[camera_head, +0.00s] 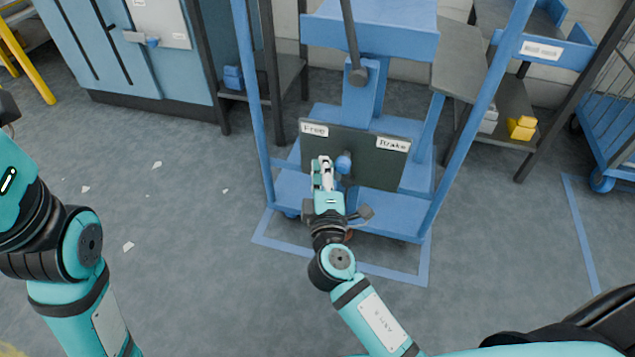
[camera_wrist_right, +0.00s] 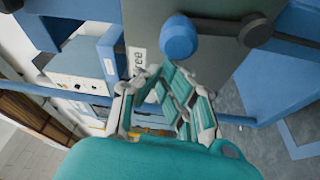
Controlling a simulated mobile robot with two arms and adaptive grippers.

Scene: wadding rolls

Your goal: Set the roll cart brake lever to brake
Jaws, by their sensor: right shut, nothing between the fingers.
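The blue roll cart (camera_head: 345,215) stands ahead with a dark panel (camera_head: 380,168) low on its front. The panel has a "Free" label (camera_head: 314,129) at left and a "Brake" label (camera_head: 393,144) at right. The brake lever's blue knob (camera_head: 343,163) is between the labels' columns, nearer Free; it also shows in the right wrist view (camera_wrist_right: 179,37) on a dark bar. My right gripper (camera_head: 321,163) is shut and empty just left of the knob. I cannot tell whether they touch. Only part of my left arm shows; its fingers are out of view.
A dark shelf (camera_head: 510,120) with a yellow item (camera_head: 521,127) stands right of the cart. Another blue cart (camera_head: 605,125) is at the far right. A blue cabinet (camera_head: 130,55) stands at back left. Open floor lies left of the cart, with small scraps.

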